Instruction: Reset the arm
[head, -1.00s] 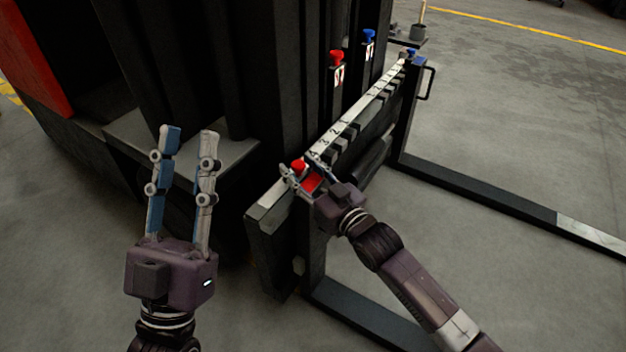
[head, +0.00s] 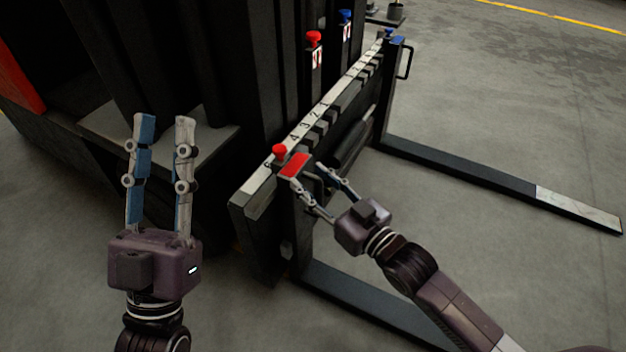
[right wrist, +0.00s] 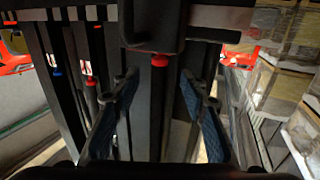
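My right gripper (head: 328,192) is open and empty in the head view, just in front of the red-topped fork latch (head: 293,166) on the forklift's numbered carriage bar (head: 325,103). A red knob (head: 279,151) sits on top of this latch. In the right wrist view, the gripper's two blue-padded fingers (right wrist: 163,110) stand apart, with a red knob (right wrist: 159,60) beyond the space between them. My left gripper (head: 160,125) is open and empty at the left of the head view, fingers pointing up the picture.
One fork (head: 460,167) reaches right over the concrete floor (head: 500,260). Another fork (head: 350,295) lies low under my right arm. A blue latch (head: 391,38) is at the bar's far end. Red (head: 314,39) and blue (head: 345,17) knobs stand behind the bar.

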